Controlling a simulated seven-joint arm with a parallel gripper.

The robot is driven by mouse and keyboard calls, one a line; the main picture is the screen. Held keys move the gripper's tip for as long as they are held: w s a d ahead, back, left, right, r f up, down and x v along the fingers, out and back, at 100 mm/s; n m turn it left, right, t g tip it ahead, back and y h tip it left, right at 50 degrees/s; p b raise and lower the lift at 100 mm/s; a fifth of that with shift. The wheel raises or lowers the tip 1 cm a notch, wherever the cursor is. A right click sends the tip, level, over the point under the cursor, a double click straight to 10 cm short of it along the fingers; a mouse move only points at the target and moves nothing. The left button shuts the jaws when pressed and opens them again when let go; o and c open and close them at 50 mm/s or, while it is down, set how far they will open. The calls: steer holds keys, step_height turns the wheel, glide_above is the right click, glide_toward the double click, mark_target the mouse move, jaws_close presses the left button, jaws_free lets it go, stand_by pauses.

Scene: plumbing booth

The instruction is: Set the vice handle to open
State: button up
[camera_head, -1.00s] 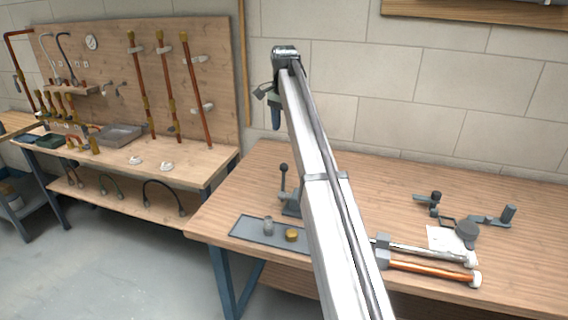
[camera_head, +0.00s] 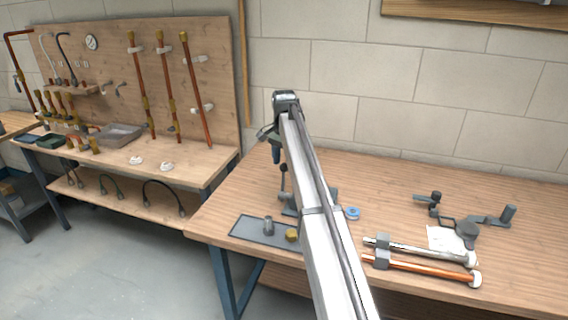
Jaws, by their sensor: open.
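The vice (camera_head: 289,210) stands on the wooden bench, partly hidden behind my arm. Its handle (camera_head: 284,182) is a thin dark lever standing nearly upright at the vice's left side, with its upper end close to my gripper. My gripper (camera_head: 276,158) hangs down from the end of my arm, just above and slightly left of the handle's top. It is open; its fingers are small and dark here. I cannot tell whether they touch the handle or are in front of or behind it.
A grey tray (camera_head: 245,230) with a grey fitting and a brass fitting (camera_head: 292,235) lies in front of the vice. A blue ring (camera_head: 352,213), a copper pipe (camera_head: 425,268) and a pipe bender (camera_head: 465,228) lie to the right. The bench's back left is clear.

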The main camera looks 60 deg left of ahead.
steer(key=shift+f, duration=0.55)
steer(key=shift+c, duration=0.3)
jaws_close()
